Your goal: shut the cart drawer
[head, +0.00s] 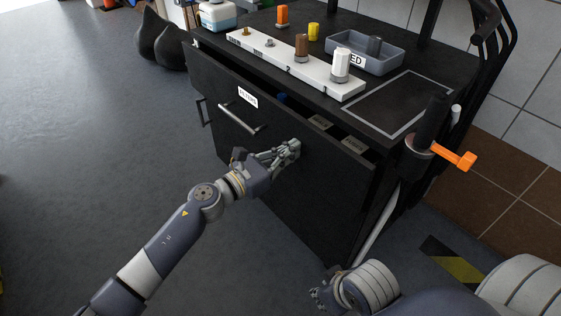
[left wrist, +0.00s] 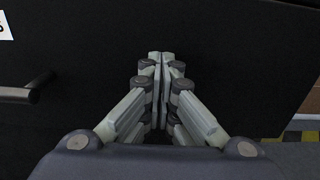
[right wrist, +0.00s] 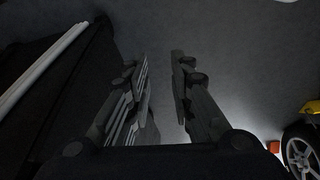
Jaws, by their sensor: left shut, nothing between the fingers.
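The black cart's drawer (head: 220,88) stands partly pulled out, with a gap between its front and the cart top. A blue item (head: 283,98) and labelled pieces (head: 320,122) show inside. Its front carries a white label (head: 247,97) and a bar handle (head: 239,119). My left gripper (head: 295,147) is shut and empty, at the drawer front to the right of the handle. In the left wrist view the closed fingertips (left wrist: 161,56) point at the black panel, with the handle (left wrist: 25,93) at left; I cannot tell if they touch. My right gripper (right wrist: 162,55) is open and empty, low beside the cart.
The cart top holds a white rack (head: 295,65) with several pegs, a grey bin (head: 340,52) and a white-and-blue box (head: 217,15). An orange-handled clamp (head: 455,158) sticks out at the cart's right corner. Dark sacks (head: 160,40) stand behind left. Floor at left is clear.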

